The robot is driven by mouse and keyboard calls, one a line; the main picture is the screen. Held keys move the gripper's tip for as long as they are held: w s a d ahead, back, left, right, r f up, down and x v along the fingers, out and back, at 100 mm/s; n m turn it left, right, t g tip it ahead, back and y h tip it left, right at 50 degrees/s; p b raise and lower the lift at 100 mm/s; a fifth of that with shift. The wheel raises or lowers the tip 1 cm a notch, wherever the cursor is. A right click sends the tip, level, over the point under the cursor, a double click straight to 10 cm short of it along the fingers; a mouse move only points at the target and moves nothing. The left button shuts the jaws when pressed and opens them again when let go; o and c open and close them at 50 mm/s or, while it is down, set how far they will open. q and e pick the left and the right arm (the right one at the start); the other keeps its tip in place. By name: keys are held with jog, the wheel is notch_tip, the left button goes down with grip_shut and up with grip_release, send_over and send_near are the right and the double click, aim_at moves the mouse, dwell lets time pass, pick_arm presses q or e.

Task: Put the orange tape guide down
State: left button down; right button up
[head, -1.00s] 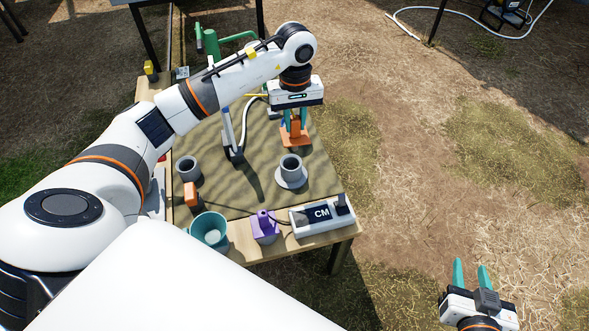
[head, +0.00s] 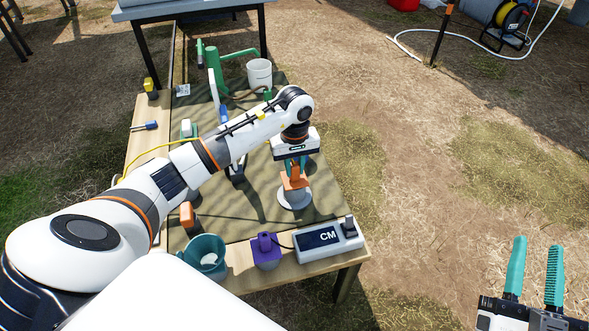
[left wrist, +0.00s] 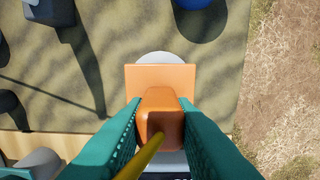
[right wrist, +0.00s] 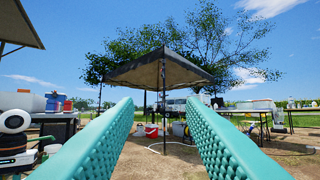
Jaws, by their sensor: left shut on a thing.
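My left gripper (head: 294,166) is shut on the orange tape guide (head: 294,181). The guide is upright, with its flat plate low, at the top of a grey pipe with a round pale flange (head: 294,200) on the sand-coloured mat. I cannot tell whether the plate touches the pipe. The guide hides most of the pipe there; the pale flange shows past the plate. My right gripper (head: 533,272) is open and empty, off the table to the right.
A CM meter box (head: 318,240), a purple holder (head: 265,252) and a teal bucket (head: 205,255) stand along the near edge. An orange-faced object (head: 188,214) is at the left. A green pump (head: 214,65) and a white bucket (head: 259,75) stand at the back.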

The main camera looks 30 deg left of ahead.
pick_arm(q)
jog(key=shift+f, duration=0.2)
pick_arm(e)
jog(key=shift+s+r, duration=0.15)
jog(key=shift+r, duration=0.15)
jog(key=shift+t, duration=0.3)
pick_arm(q)
jog(key=c, duration=1.2)
grip_release()
pick_arm(e)
jog(key=shift+s+r, duration=0.1)
jog(key=shift+r, duration=0.05)
